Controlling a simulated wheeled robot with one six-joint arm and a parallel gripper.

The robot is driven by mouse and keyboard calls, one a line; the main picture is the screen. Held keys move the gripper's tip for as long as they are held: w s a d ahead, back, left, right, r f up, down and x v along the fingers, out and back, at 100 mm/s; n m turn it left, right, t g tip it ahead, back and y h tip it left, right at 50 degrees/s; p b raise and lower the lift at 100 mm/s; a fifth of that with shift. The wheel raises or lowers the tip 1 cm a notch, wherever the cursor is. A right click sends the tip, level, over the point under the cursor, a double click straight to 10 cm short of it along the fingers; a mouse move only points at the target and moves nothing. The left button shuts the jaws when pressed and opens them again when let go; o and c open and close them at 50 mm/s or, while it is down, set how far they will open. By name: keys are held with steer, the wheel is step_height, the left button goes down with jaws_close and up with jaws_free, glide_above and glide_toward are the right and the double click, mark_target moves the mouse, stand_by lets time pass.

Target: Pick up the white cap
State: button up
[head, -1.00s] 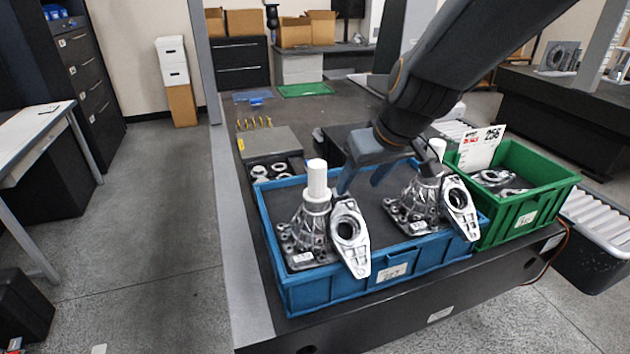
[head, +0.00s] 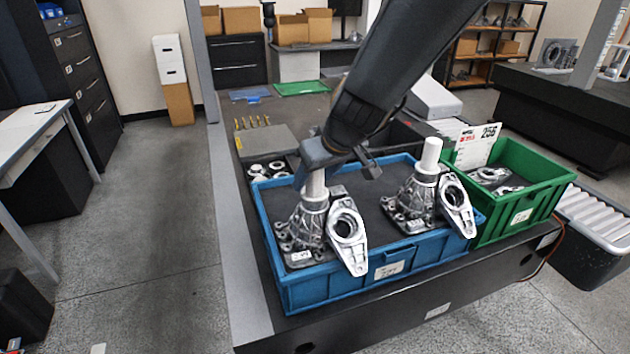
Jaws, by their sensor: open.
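Two white caps stand upright on metal castings in a blue crate (head: 330,297). The left white cap (head: 315,187) is on the left casting (head: 308,222), and its upper part is hidden behind my gripper. The right white cap (head: 431,155) is in full view on the right casting (head: 421,195). My gripper (head: 335,179) is open over the left cap, with one finger to the left of the cap and one to its right. I cannot tell whether a finger touches the cap.
A green crate (head: 521,212) with metal parts and an upright paper sign (head: 477,147) stands to the right. A tray of metal rings (head: 268,170) and a grey block with brass pins (head: 265,140) lie behind the blue crate's left end.

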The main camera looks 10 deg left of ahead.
steer(key=shift+w+a+f, duration=0.1)
steer(key=shift+w+f, duration=0.05)
steer(key=c, duration=1.1)
